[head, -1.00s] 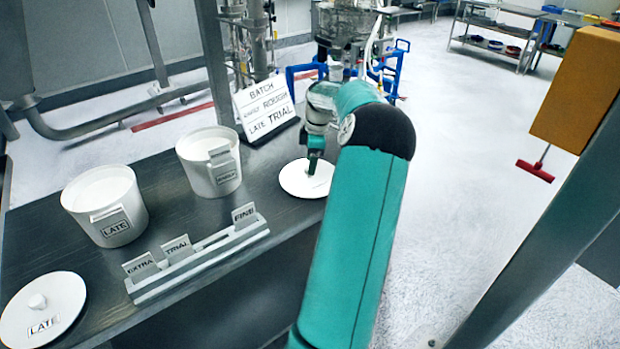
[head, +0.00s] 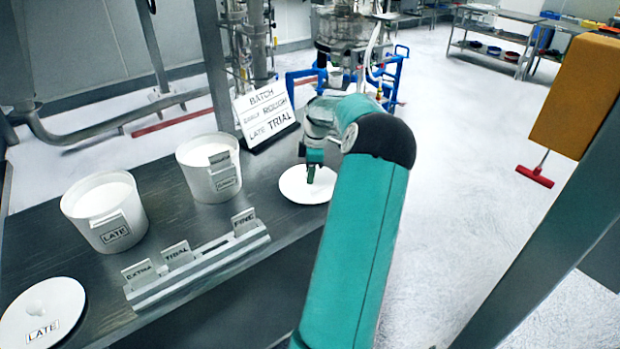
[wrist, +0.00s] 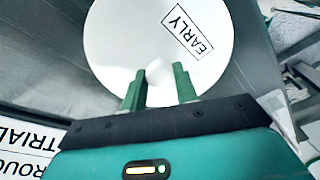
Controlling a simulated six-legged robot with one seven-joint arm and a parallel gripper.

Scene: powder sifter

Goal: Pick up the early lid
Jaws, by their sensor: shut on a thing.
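The early lid (head: 302,190) is a white disc at the right end of the dark bench. In the wrist view the early lid (wrist: 120,35) carries a boxed EARLY label and a small white knob. My gripper (head: 310,172) is over the lid, and in the wrist view my gripper (wrist: 158,82) has its two green fingers on either side of the knob, shut on it. The head view does not show clearly whether the lid is touching the bench or just above it.
The early tub (head: 200,188) and late tub (head: 95,228) stand open to the left. The late lid (head: 62,310) lies at the front left. A tag rack (head: 205,262) holds EXTRA, TRIAL and FINE tags. A batch sign (head: 266,112) stands behind. A grey post (head: 560,225) rises at right.

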